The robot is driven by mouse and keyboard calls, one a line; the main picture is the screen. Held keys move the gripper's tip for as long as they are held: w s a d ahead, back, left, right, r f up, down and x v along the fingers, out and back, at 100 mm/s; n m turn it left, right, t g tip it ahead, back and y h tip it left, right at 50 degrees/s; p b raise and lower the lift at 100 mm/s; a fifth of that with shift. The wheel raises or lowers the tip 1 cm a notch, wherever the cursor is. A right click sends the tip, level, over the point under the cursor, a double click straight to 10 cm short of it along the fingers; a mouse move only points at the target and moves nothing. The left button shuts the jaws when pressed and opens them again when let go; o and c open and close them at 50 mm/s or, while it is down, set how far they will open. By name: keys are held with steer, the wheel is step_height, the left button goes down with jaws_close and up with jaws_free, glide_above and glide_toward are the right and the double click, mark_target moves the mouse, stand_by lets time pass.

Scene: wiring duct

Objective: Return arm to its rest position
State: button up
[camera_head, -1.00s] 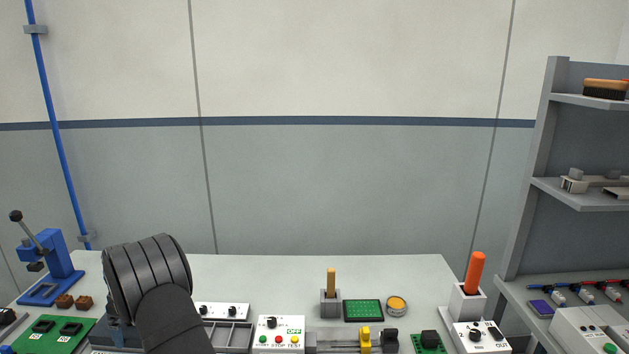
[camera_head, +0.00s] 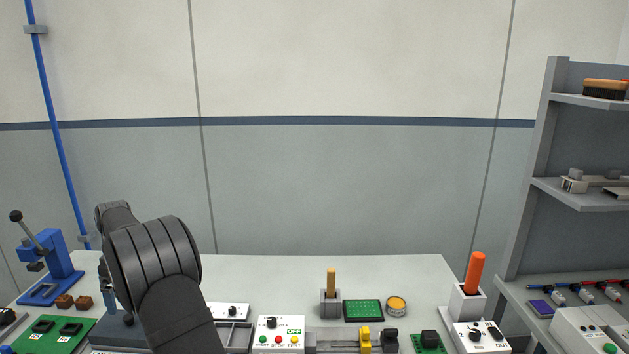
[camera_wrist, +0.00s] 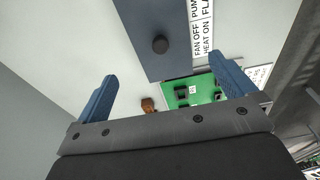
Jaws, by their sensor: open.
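My gripper (camera_wrist: 168,95) shows in the wrist view with its two blue fingers spread wide apart and nothing between them. It is above the left part of the bench (camera_head: 400,272). In the head view my dark arm covers the left part of the bench, and the fingers are mostly hidden behind it. In the wrist view a dark blue-grey plate with a black knob (camera_wrist: 160,45) lies beyond the fingers. A green circuit board (camera_wrist: 190,92) and a brown block (camera_wrist: 148,105) show beyond and below it, apart from the fingers.
A blue lever press (camera_head: 50,270) stands at the far left. A switch panel (camera_head: 278,335), a green board (camera_head: 363,310) and an orange-handled tool in a white holder (camera_head: 474,275) are further right. Grey shelves (camera_head: 575,190) rise at the right edge. The space above the bench middle is clear.

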step_height(320, 180, up, 6)
steer(key=f, duration=0.6)
steer(key=a+f, duration=0.1)
steer(key=f, duration=1)
steer(key=shift+a+f, duration=0.1)
steer(key=shift+a, duration=0.15)
step_height(320, 180, up, 7)
steer(key=shift+r, duration=0.1)
steer(key=shift+s+d+r, duration=0.3)
steer(key=shift+s+r, duration=0.05)
steer(key=shift+s, duration=0.2)
steer(key=shift+s+d+r, duration=0.1)
steer(key=shift+s+d, duration=0.15)
steer(key=shift+s, duration=0.25)
steer(key=shift+w, duration=0.1)
